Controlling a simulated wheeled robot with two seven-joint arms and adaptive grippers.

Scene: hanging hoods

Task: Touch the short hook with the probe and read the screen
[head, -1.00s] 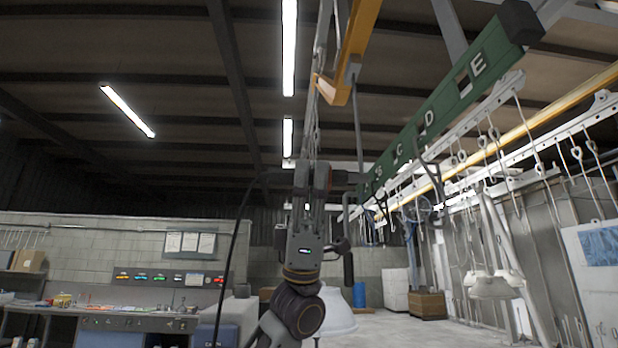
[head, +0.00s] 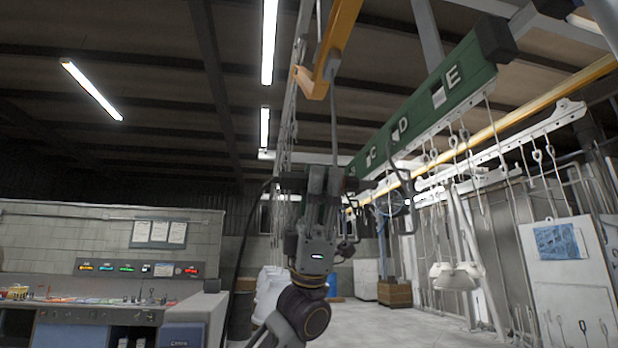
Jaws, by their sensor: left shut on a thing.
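My left gripper (head: 325,182) is raised at the picture's middle, its fingers pointing up. It is shut on a dark, bar-like thing lying across its fingers, apparently the probe (head: 291,185). A black cable (head: 242,225) hangs down at its left. The green beam (head: 464,88), lettered C, D and E, runs behind and right of the gripper. I cannot tell which hook is the short one; hooks nearer the gripper are partly hidden. My right gripper is out of view.
A console (head: 140,269) with coloured lights and a small pale display stands at the left; its reading is too small. An orange bracket (head: 328,60) with a grey rod hangs just above the gripper. White rails (head: 545,125) with several hooks hang at the right. Floor ahead is open.

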